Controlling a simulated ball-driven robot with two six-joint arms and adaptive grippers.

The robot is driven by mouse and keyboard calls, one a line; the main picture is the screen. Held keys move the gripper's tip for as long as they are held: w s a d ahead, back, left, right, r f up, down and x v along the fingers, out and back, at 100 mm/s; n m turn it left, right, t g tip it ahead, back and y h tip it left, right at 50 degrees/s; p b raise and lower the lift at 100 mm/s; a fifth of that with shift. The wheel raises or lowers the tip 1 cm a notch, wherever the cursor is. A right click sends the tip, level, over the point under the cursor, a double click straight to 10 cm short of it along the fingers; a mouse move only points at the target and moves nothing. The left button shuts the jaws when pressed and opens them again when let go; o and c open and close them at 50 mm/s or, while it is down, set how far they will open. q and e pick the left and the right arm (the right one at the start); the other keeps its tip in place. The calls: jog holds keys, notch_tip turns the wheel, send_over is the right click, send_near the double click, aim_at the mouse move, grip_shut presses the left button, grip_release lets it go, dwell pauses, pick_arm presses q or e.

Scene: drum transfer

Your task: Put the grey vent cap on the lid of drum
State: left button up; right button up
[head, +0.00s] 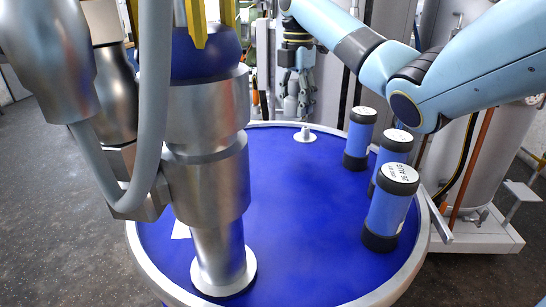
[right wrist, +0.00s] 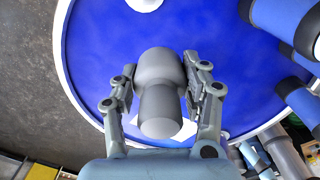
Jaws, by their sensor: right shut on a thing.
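The grey vent cap (right wrist: 159,72) is a stepped round body, wider at one end. In the right wrist view it sits between the two fingers of my right gripper (right wrist: 165,88), which is shut on it. In the head view my right gripper (head: 303,108) hangs by the far side of the drum, and the cap is hard to make out there. The drum's blue lid (head: 305,215) has a pale rim. A small white fitting (head: 305,134) stands near the lid's far edge. My left gripper is not in view.
Several blue cylinders with black ends stand at the right of the lid, one nearest (head: 389,212). A large metal pipe with a round foot (head: 222,270) stands at the lid's left front. The middle of the lid is bare.

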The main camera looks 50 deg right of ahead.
jog(key=p, duration=0.2)
send_over(266, 164)
jog(key=f, duration=0.5)
jog(key=shift+d, duration=0.25)
jog(key=shift+a+f, duration=0.2)
jog(key=shift+f, duration=0.05)
notch_tip(266, 164, down, 3)
jog(key=shift+s+f+p, duration=0.1)
jog(key=shift+f+p, duration=0.05)
jog(key=shift+p, duration=0.45)
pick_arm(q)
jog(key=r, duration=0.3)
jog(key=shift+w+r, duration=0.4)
pick_arm(e)
jog(key=shift+f, duration=0.4)
jog(key=shift+f, duration=0.1)
jog(key=o, duration=1.2)
jog(key=shift+c, duration=0.2)
